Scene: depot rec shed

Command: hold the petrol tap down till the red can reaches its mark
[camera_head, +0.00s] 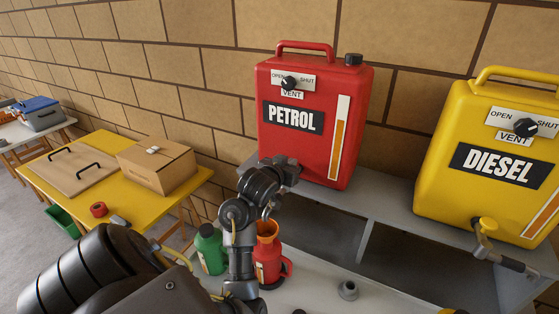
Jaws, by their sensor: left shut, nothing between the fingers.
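The red petrol container (308,148) stands on a grey shelf, with a black vent knob (289,83) and a level strip (340,138) that is orange in its lower part. The red can (267,268) stands below, with an orange funnel (267,230) in its mouth. My left arm partly covers it, and I cannot read its mark or level. My left gripper (272,201) is shut and empty at the lower left of the petrol container, above the funnel. The petrol tap is hidden behind my wrist, so I cannot tell whether they touch. My right gripper is not in view.
A green can (211,250) stands left of the red can. The yellow diesel container (494,160) with its tap (487,227) is at right. A small grey ring-shaped item (347,290) lies on the lower surface. A yellow table (110,149) holds a cardboard box (157,166).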

